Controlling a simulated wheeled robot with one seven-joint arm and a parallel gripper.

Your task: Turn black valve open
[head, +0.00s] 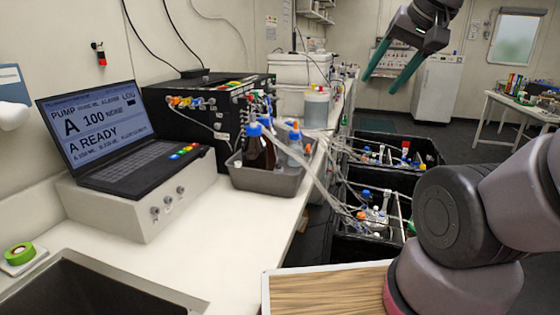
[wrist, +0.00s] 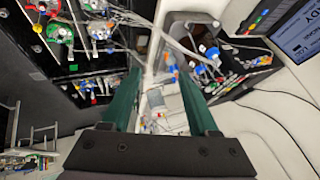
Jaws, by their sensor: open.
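My gripper (head: 384,82) is raised in the upper right of the head view, above the floor crates. Its two green fingers are spread apart with nothing between them. In the wrist view the open fingers (wrist: 161,78) point toward the bench edge and tubing. No black valve can be picked out with certainty. A small black fitting with a red part (head: 101,54) hangs on the wall at upper left, but I cannot tell if it is the valve. The black pump box (head: 195,112) on the bench carries several coloured fittings, too small to tell apart.
A laptop (head: 95,130) sits on a white box on the bench. A grey tray (head: 262,180) holds bottles with blue caps. Black crates (head: 365,248) with flasks and tubing stand right of the bench. A white fridge (head: 438,92) stands behind. Loose tubes hang between tray and crates.

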